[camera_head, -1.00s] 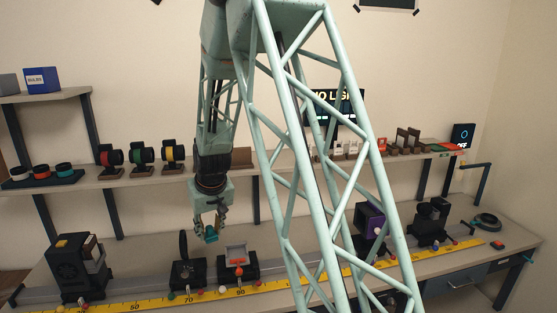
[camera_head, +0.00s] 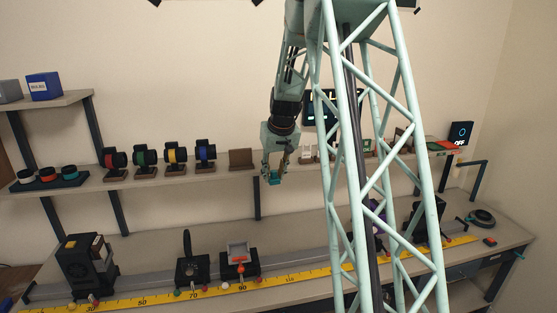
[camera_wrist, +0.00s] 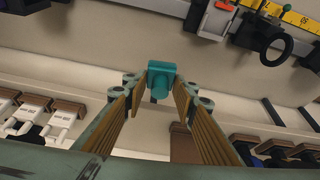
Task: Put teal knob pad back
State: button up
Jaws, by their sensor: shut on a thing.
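The teal knob pad (camera_head: 273,178) is a small teal block with a round knob on it. It is held between the fingertips of my gripper (camera_head: 275,172), in the air in front of the shelf edge and above the bench. In the wrist view the teal knob pad (camera_wrist: 161,76) sits between the tips of my gripper (camera_wrist: 160,84), with both fingers closed against its sides. Nothing else is seen touching it. I cannot tell where its resting place is.
The shelf holds coloured filter wheels, the blue one (camera_head: 205,152) nearest, an empty brown stand (camera_head: 241,159) and small white pieces (camera_head: 307,153). Below, the bench carries a yellow ruler (camera_head: 215,292), a black ring holder (camera_head: 191,268) and a lamp box (camera_head: 86,266). My lattice column hides part of the right side.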

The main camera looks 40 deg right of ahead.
jog(key=s+d+r+p, duration=0.1)
jog(key=d+r, duration=0.2)
jog(key=d, duration=0.2)
jog(key=s+d+r+m+p, duration=0.1)
jog(key=s+d+r, duration=0.1)
jog(key=d, duration=0.3)
jog(key=shift+s+d+r, duration=0.15)
jog(key=shift+d+r, duration=0.05)
jog(key=shift+r, duration=0.2)
jog(key=w+p, duration=0.1)
jog(key=w, duration=0.4)
jog(key=w+d+f+p, duration=0.1)
jog(key=w, duration=0.4)
jog(key=w+d+p, duration=0.1)
jog(key=w, duration=0.5)
jog(key=shift+d+f+p, duration=0.2)
jog(key=shift+d+p, duration=0.05)
jog(key=shift+p, duration=0.1)
jog(key=shift+s, duration=0.1)
jog(key=shift+f+p, duration=0.45)
jog(key=shift+f, duration=1.35)
jog(key=shift+f, duration=0.1)
